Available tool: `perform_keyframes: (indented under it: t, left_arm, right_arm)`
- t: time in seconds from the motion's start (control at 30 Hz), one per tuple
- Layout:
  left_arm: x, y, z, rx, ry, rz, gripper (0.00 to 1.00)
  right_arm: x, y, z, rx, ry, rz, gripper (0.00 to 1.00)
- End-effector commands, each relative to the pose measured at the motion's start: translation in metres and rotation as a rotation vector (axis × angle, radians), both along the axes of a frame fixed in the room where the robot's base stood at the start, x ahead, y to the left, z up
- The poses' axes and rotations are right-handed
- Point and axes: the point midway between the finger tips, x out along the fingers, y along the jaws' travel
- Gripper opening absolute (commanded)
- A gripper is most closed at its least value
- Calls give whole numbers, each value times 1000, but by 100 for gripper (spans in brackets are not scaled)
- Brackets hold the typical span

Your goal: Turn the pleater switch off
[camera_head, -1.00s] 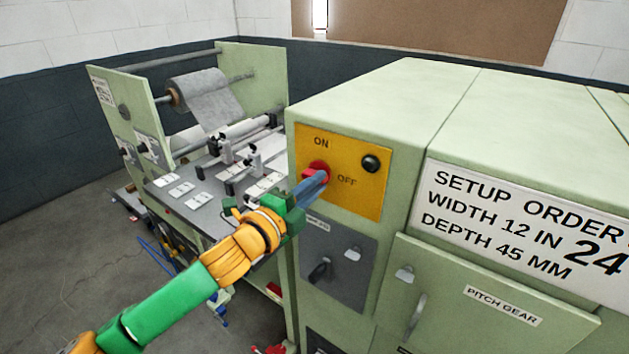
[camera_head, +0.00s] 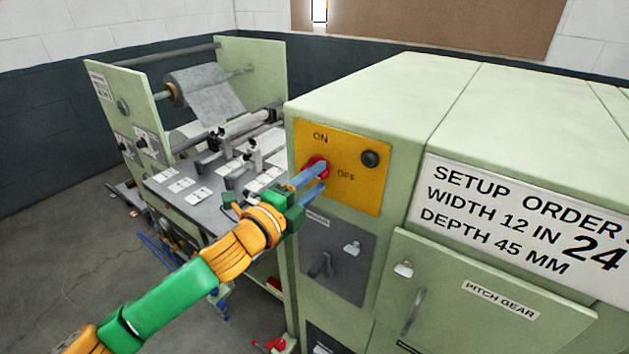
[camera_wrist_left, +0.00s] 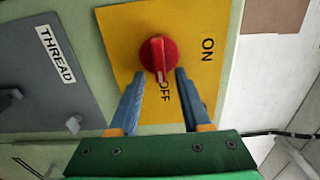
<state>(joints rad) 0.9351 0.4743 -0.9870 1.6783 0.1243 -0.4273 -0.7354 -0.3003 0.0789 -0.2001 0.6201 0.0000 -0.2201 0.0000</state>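The pleater switch is a red rotary knob (camera_head: 316,167) on a yellow plate (camera_head: 362,190) marked ON and OFF. In the left wrist view the knob (camera_wrist_left: 158,56) shows whole, its handle and pale pointer end toward the word OFF. My left gripper (camera_head: 322,177) is at the plate, its blue fingers partly covering the knob in the head view. In the left wrist view the left gripper (camera_wrist_left: 160,72) has its fingers spread apart, one to each side of the knob's pointer end, with a gap to the handle. My right gripper is out of view.
A round dark green lamp or button (camera_head: 370,159) sits on the same plate. Below is a grey panel (camera_head: 345,283) with a dark handle. A door labelled PITCH GEAR (camera_head: 470,320) is at lower right. The machine bed with a material roll (camera_head: 207,92) is at left.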

Motion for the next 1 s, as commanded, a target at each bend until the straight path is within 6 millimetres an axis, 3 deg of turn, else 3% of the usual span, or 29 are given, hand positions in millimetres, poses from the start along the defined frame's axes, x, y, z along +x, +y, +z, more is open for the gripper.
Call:
perform_keyframes:
  t: [0.23,0.6,0.9,1.0]
  left_arm:
    - [-7,6,-2,-1,-1,0,48]
    - [-54,40,-2,0,0,1,48]
    - [-57,41,0,-1,2,0,48]
    - [-60,40,-14,-47,67,17,48]
  right_arm:
    - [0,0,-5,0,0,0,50]
    - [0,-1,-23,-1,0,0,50]
    - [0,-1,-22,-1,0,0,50]
    - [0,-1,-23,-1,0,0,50]
